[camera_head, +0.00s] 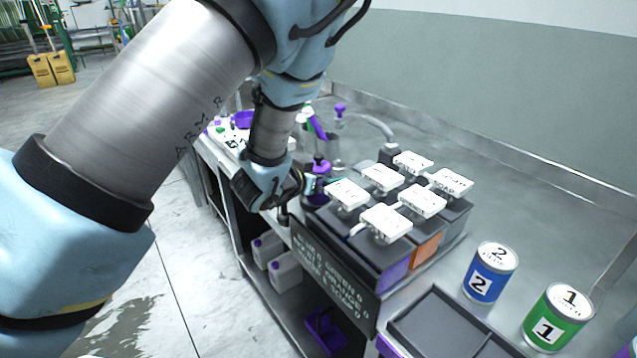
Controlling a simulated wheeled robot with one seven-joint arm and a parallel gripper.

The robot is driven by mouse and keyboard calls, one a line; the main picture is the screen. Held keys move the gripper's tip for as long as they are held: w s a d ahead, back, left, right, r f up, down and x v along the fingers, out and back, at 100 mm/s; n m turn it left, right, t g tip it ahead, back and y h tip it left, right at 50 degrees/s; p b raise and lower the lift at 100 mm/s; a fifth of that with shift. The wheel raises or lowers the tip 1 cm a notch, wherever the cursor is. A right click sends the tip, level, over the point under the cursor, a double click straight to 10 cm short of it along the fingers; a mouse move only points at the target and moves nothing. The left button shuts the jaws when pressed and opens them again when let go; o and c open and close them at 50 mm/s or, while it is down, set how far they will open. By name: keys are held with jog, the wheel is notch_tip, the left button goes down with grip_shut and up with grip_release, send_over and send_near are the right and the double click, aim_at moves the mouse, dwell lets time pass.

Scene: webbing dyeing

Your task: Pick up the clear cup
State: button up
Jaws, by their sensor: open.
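My gripper (310,186) is at the bench's front edge, to the left of the lidded boxes. It points to the right and is open, but its fingertips are small and partly hidden by my wrist. A dark container with a purple top (318,167) is right beside it. I cannot clearly make out the clear cup. A greyish see-through vessel (333,152) stands behind the gripper with a purple-handled tool by it, and I cannot tell if it is the cup. My arm covers much of the left side.
Several dark boxes with white labelled lids (386,222) fill the bench's middle. A blue can marked 2 (490,272), a green can marked 1 (558,317) and a dark tray (437,318) are at right. A dark sign (332,270) hangs in front. White jugs (285,271) stand below.

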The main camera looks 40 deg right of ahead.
jog(key=shift+d, duration=0.15)
jog(key=c, duration=1.6)
